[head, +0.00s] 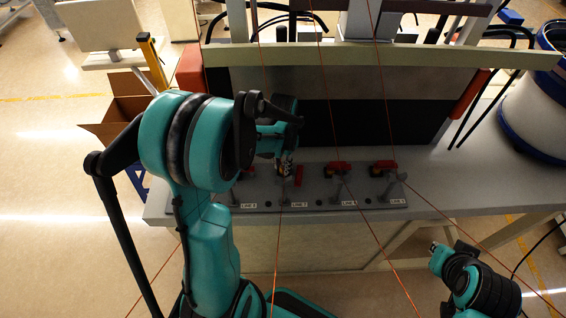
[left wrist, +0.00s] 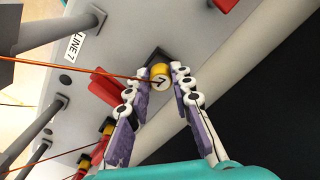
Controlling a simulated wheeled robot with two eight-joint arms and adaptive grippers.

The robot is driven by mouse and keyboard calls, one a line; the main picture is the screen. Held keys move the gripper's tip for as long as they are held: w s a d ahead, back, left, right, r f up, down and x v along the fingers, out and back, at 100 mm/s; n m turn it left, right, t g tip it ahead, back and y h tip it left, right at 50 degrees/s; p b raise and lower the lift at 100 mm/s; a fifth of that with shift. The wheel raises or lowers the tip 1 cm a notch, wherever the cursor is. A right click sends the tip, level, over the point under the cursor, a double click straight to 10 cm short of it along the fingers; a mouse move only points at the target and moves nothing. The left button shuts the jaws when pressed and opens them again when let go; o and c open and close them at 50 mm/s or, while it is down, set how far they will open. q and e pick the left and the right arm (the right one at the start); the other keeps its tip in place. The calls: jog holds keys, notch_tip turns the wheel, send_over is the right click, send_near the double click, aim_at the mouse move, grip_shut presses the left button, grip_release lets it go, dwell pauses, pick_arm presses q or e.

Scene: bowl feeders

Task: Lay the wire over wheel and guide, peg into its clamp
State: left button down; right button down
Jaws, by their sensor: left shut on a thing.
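My left gripper (head: 286,168) is over the panel beside the LINE 7 label. In the left wrist view its fingers (left wrist: 160,84) are shut on a yellow peg (left wrist: 160,72) with a dark mark on its end. An orange wire (left wrist: 75,69) runs from the left edge to the peg. A red clamp part (left wrist: 107,86) is beside the left finger; it also shows in the head view (head: 299,176). A grey post with a round head (left wrist: 92,20) stands by the label. I cannot tell the wheel from the guide. My right arm shows at lower right, its gripper (head: 436,247) unclear.
Neighbouring stations have red clamps (head: 383,166) and grey posts on the grey panel (head: 325,200). Several copper wires cross the view, one over the front edge (head: 375,240). A dark board stands behind. The bench right of the panel (head: 435,175) is largely clear.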

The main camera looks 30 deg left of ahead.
pick_arm(q)
jog(key=shift+f+b, duration=0.3)
jog(key=shift+f, duration=0.5)
jog(key=shift+f, duration=0.15)
jog(key=c, duration=1.3)
grip_release()
jog(key=shift+o, duration=0.2)
